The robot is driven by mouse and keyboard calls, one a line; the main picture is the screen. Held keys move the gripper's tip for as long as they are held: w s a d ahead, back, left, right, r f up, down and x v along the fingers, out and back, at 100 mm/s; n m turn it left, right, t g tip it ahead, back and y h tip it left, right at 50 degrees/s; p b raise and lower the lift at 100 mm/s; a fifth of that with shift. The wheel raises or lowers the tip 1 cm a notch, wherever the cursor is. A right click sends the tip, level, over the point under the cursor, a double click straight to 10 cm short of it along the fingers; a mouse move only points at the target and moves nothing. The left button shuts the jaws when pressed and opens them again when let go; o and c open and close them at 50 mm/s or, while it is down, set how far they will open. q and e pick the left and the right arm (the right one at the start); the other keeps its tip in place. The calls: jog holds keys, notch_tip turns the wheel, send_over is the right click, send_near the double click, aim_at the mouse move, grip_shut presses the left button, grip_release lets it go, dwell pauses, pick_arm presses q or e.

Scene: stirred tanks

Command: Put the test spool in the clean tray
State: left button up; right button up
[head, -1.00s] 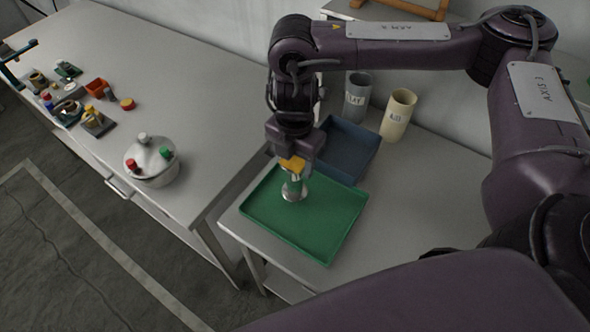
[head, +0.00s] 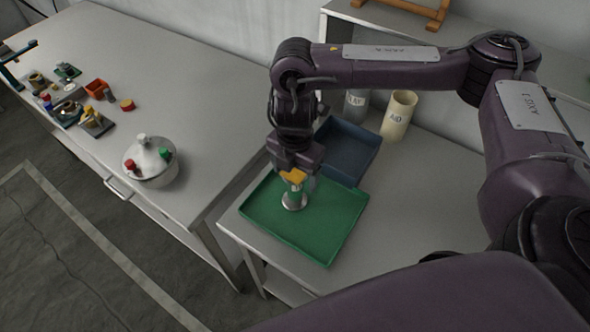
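The test spool (head: 294,204) is a metal piece with a round flange at its lower end and a green band above it. It stands upright inside the green tray (head: 328,246), at or very near the floor; I cannot tell whether it touches. My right gripper (head: 294,183) points down from above and is shut on the spool's upper part, which its orange-tipped fingers partly hide. A blue tray (head: 365,165) lies just behind the green one, empty where it shows. No label on either tray is visible. My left gripper is not in view.
A grey cup (head: 356,104) and a cream cup (head: 398,116) stand behind the trays. A gap separates the two benches. The right table beside the green tray is clear.

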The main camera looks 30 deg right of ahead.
notch_tip(320, 180, up, 12)
jog(key=p, duration=0.1)
jog(key=shift+r, duration=0.2)
dwell(0.4)
dwell(0.5)
